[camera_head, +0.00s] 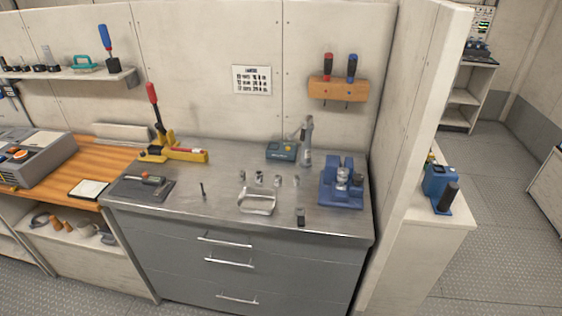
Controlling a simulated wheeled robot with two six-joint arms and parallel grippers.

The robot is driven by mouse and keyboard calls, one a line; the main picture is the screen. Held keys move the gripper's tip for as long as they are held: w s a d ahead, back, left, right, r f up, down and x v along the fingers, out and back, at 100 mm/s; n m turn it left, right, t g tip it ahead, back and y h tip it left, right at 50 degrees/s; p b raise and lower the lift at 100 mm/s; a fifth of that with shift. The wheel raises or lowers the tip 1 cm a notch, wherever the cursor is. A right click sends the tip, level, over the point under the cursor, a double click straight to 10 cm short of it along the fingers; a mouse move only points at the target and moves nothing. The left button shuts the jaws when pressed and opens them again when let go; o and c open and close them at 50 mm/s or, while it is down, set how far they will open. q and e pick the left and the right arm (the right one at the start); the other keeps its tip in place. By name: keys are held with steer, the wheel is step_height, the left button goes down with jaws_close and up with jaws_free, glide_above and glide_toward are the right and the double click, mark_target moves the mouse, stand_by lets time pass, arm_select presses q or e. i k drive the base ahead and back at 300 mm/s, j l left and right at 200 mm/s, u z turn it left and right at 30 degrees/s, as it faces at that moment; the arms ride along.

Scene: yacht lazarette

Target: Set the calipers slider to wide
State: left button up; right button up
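I cannot make out calipers for certain; the tools are small at this distance. A grey upright metal tool (306,142) stands at the back of the steel bench top, beside a teal box (281,151). A small tool with a dark and orange handle (151,180) lies on a dark mat (133,193) at the left of the bench. No slider or its setting can be read on either. Neither of my grippers is in view.
The steel bench (205,216) holds a yellow tool with a red lever (182,153), a metal tray (257,206), several small metal parts and a blue vise-like fixture (342,192). A wall panel (408,110) bounds the right. Screwdrivers hang in a wooden rack (338,89).

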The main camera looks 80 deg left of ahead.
mark_target(149, 180)
steer(key=u, duration=3.9)
